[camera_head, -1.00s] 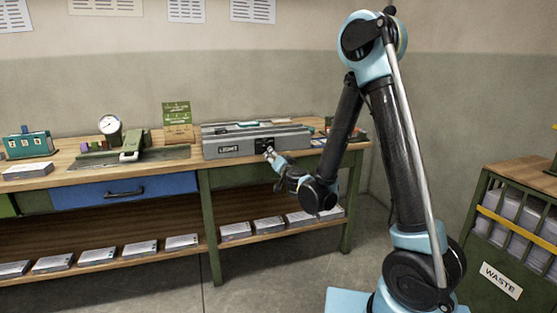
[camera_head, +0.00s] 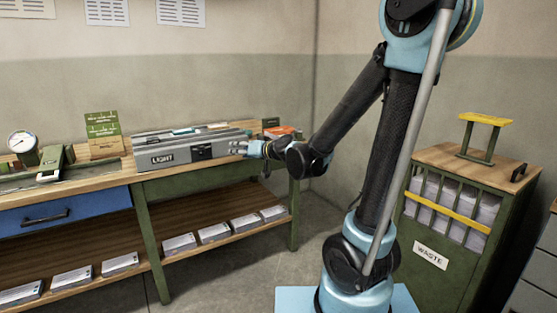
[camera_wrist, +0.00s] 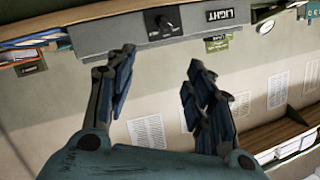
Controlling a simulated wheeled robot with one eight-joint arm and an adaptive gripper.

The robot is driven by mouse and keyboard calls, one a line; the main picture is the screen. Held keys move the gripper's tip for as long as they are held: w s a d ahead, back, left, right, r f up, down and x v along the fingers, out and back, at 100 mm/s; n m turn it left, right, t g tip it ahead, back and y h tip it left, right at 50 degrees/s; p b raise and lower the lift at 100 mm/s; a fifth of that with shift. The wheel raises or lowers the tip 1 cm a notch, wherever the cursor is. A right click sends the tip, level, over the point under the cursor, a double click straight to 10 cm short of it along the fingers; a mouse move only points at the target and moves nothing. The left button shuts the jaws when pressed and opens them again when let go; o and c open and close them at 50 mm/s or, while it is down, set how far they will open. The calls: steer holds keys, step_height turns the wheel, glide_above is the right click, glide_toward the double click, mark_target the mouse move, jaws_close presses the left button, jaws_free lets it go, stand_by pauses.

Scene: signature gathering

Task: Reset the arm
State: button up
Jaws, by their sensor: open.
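My gripper (camera_head: 240,148) is at the end of my arm, in front of the right end of the grey box marked LIGHT (camera_head: 185,150) on the workbench. In the wrist view my gripper (camera_wrist: 158,82) is open, its two dark fingers spread apart with nothing between them. The LIGHT box (camera_wrist: 120,35) shows upside down beyond the fingertips, with a dark knob panel (camera_wrist: 161,22) on its face. In the head view I cannot tell whether the fingers touch the box.
The wooden workbench (camera_head: 97,185) has a blue drawer (camera_head: 70,210), a dial gauge (camera_head: 22,143) and a green sign (camera_head: 103,130). Paper stacks (camera_head: 180,243) lie on its lower shelf. A green WASTE cabinet (camera_head: 418,235) stands at the right. Bare floor (camera_head: 235,270) lies between.

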steer(key=s+d+f+m+g+h, duration=0.1)
steer(key=s+d+f+g+h, duration=0.1)
steer(key=s+d+f, duration=0.3)
steer(key=s+d+f+m+g+h, duration=0.1)
steer(key=s+d+f+g+h, duration=0.2)
steer(key=s+d, duration=1)
steer(key=s+d+f+m+g+h, duration=0.2)
steer(key=s+d+f+h, duration=0.4)
steer(key=d, duration=0.9)
steer(key=s+f+g, duration=0.1)
steer(key=s, duration=0.2)
steer(key=shift+f, duration=0.25)
steer(key=shift+w+f, duration=0.2)
steer(key=shift+w, duration=0.2)
